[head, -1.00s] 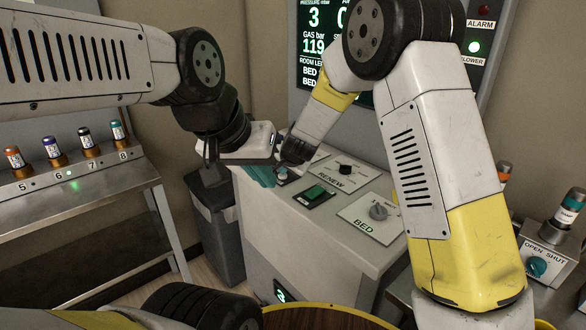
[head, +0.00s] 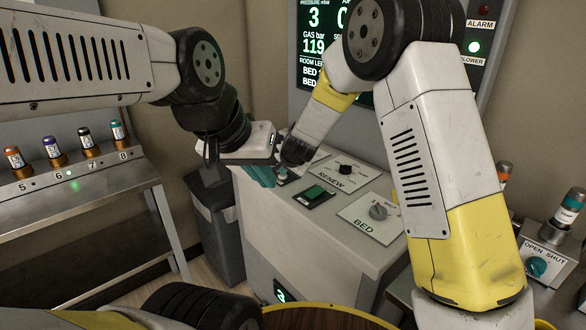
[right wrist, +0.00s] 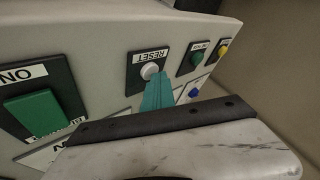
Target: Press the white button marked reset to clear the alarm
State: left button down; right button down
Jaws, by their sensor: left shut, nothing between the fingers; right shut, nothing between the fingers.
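The white reset button (right wrist: 150,72) sits on a dark plate marked RESET in the right wrist view. My right gripper's teal fingertips (right wrist: 161,82) are shut and empty, right at the button's edge; whether they touch it I cannot tell. In the head view my right gripper (head: 285,168) is over the far left part of the console and hides most of the button. My left gripper (head: 263,174) is beside it at the console's left edge, with teal fingers shut and partly covered by its own white body.
The console (head: 345,245) also carries a green button (head: 315,192), a RENEW knob (head: 345,170) and a BED knob (head: 379,212). Green (right wrist: 197,60), yellow (right wrist: 223,48) and blue (right wrist: 194,93) buttons lie close to reset. A grey bin (head: 217,235) stands left of the console.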

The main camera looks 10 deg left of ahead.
aim_at(283, 177)
jog(key=shift+s+f, duration=0.1)
jog(key=shift+f, duration=0.35)
jog(key=shift+r, duration=3.45)
